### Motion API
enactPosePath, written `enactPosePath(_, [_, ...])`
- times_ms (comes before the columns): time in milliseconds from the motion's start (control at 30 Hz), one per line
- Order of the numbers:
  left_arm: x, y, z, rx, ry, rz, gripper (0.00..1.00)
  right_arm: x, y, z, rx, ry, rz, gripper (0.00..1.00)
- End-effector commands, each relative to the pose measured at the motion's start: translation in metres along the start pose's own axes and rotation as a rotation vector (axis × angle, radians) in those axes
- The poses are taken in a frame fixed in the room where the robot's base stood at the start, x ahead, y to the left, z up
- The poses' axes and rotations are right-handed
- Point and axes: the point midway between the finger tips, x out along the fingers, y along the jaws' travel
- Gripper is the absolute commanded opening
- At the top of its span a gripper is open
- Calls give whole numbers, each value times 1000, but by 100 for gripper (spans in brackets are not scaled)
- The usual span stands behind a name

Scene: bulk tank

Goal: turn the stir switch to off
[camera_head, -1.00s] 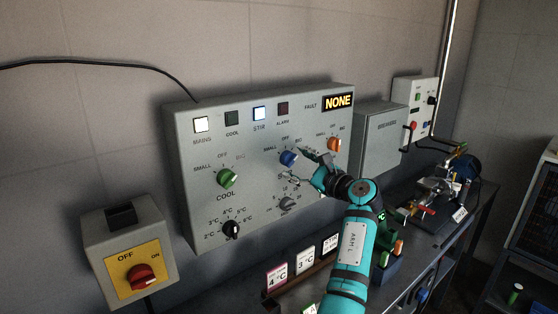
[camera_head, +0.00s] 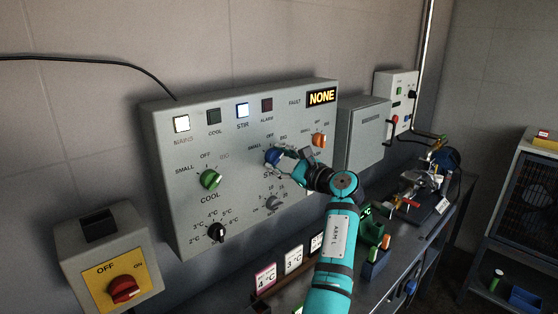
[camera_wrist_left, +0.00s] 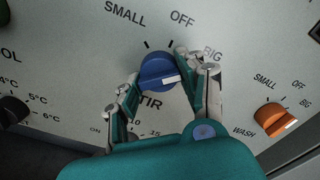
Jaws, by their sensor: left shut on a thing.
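The blue stir switch (camera_head: 272,157) is a round knob on the grey control panel, with SMALL, OFF and BIG printed around it. It also shows in the left wrist view (camera_wrist_left: 157,72), where its white pointer faces right, on the BIG side and away from OFF. My left gripper (camera_head: 279,157) is at the knob, its fingers on either side of it and closed on it; the fingers also show in the left wrist view (camera_wrist_left: 158,82). The square STIR lamp (camera_head: 242,110) is lit. My right gripper is not in view.
A green COOL knob (camera_head: 210,180) and black temperature knob (camera_head: 217,232) are left on the panel. An orange WASH knob (camera_head: 319,140) is close on the right, and a grey dial (camera_head: 273,203) is below. A red mains switch (camera_head: 123,289) is lower left.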

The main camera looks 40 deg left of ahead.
Motion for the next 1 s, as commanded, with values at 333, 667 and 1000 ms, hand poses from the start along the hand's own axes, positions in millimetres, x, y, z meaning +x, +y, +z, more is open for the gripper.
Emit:
enactPosePath(333, [1,0,0,-40,-2,0,8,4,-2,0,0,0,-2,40])
enactPosePath(667, [1,1,-1,-257,-5,-2,8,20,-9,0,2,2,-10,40])
enactPosePath(1000, [1,1,-1,-561,-3,-2,8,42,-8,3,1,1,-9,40])
